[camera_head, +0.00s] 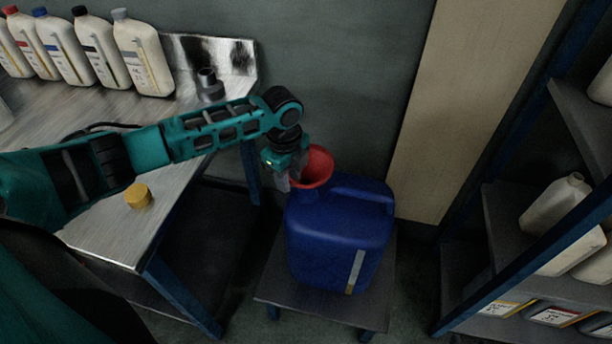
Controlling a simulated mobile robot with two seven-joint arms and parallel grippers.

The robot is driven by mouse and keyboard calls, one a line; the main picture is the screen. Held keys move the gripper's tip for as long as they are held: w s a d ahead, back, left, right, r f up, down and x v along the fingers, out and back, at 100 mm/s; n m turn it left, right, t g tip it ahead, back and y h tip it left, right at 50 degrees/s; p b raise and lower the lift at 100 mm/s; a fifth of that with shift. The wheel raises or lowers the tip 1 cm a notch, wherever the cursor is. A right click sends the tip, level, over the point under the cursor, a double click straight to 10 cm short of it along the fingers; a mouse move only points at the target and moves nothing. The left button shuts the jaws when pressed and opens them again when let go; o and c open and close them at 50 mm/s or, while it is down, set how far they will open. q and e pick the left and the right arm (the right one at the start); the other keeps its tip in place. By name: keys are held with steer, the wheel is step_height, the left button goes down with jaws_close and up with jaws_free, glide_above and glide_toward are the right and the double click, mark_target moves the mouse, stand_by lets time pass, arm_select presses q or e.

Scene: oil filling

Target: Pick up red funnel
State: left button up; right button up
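The red funnel (318,166) stands at the top of a blue canister (337,237), at its left end. My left gripper (285,184) is at the left side of the funnel, pointing down, with its fingers close to the funnel's rim. The view does not show clearly whether the fingers are open or shut, or whether they touch the funnel. The funnel's lower part and the canister's mouth are hidden. My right gripper is not in view.
The canister stands on a low stool (270,291). A metal workbench (104,222) at the left holds several white bottles (142,54), a yellow cap (138,196) and a dark grey fitting (210,86). A shelf rack (496,284) with containers stands at the right.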

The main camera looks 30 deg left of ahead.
arm_select(q)
jaws_close()
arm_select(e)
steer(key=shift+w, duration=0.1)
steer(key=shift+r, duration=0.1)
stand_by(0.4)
arm_select(q)
steer(key=shift+r, duration=0.15)
